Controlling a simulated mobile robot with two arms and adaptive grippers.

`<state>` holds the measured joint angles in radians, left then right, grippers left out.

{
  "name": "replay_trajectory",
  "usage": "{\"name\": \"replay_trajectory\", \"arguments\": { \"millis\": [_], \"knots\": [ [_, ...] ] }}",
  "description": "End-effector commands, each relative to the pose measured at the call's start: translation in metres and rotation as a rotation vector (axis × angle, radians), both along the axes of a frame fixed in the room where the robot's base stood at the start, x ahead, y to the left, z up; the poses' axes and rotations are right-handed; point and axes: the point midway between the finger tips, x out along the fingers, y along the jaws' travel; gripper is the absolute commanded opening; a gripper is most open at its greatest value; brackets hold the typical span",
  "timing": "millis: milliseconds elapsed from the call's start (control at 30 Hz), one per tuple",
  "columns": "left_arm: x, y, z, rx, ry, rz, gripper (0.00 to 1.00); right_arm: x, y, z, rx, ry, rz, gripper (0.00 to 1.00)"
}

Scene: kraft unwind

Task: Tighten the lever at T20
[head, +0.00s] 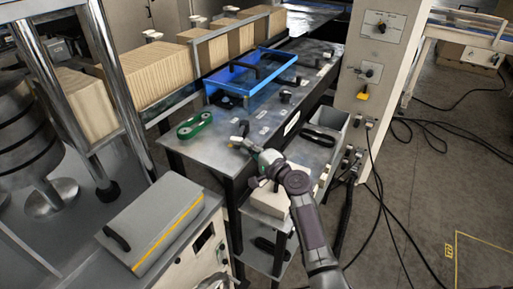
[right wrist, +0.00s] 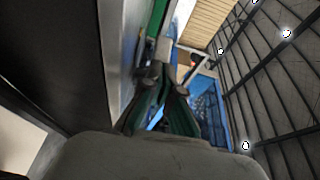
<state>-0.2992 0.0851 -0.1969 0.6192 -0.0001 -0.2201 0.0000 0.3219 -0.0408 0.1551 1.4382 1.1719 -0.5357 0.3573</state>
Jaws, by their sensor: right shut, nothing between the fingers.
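I cannot read a T20 label in either view, so I cannot tell which lever is the one at T20. Small black levers (head: 286,96) stand on the steel bench (head: 213,150), with several white tags (head: 264,131) nearby. My right gripper (head: 240,137) is over the front part of the bench, its fingers shut and empty. Its dark fingers show in the right wrist view (right wrist: 165,100), close to a grey metal edge. I cannot tell whether they touch a lever. My left gripper is in neither view.
A green-and-black belt-shaped item (head: 194,125) lies left of my right gripper. A blue tray (head: 213,87) stands farther back. A beige control column (head: 385,60) rises at the right, with cables (head: 430,135) on the floor. A grey box (head: 152,222) stands front left.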

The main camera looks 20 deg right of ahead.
Motion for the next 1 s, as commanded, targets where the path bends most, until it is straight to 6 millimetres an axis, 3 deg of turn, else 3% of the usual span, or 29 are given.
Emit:
{"name": "replay_trajectory", "arguments": {
  "millis": [433, 1000],
  "knots": [
    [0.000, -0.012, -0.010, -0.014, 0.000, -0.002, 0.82, 0.009, 0.030, -0.001, 0.000, 0.000, 0.001, 0.00],
    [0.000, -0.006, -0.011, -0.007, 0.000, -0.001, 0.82, 0.011, 0.035, 0.000, 0.000, 0.000, 0.000, 0.00]
  ]
}}
